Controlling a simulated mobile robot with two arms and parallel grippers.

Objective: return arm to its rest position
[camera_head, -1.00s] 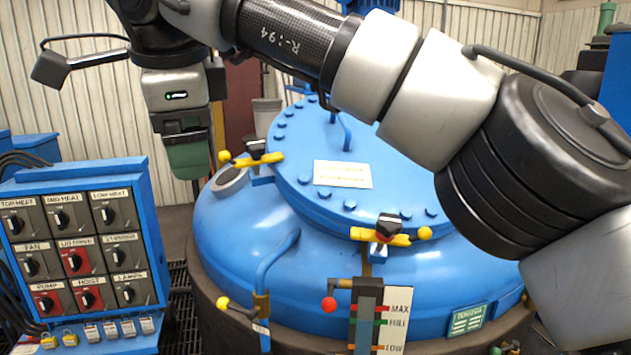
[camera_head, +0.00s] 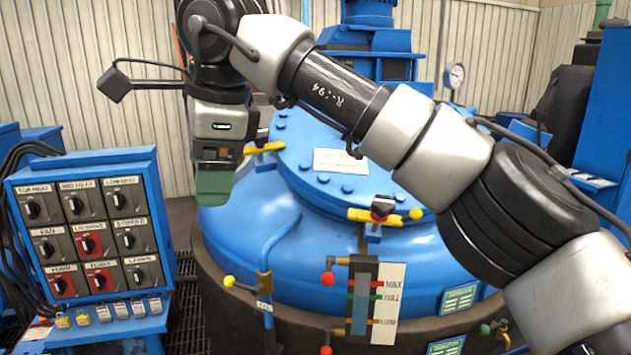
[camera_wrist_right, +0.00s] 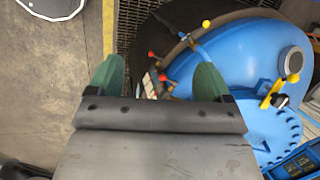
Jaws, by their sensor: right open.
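My right arm stretches across the head view from the lower right to the upper left. Its gripper (camera_head: 214,180) points down, with green fingers, left of the blue furnace lid (camera_head: 300,150) and above the space between the furnace and the control panel. In the right wrist view the two green fingertips (camera_wrist_right: 158,80) stand well apart with nothing between them. The blue furnace vessel (camera_wrist_right: 200,50) lies beyond and to the right of the fingers there. My left gripper is not in view.
A blue control panel (camera_head: 153,185) with several rotary switches stands at the left. Yellow lid clamps (camera_head: 362,215) stick out at the lid's edge. A level gauge (camera_head: 363,290) and a blue pipe (camera_head: 264,258) are on the furnace's front. Bare floor (camera_wrist_right: 50,90) shows left in the wrist view.

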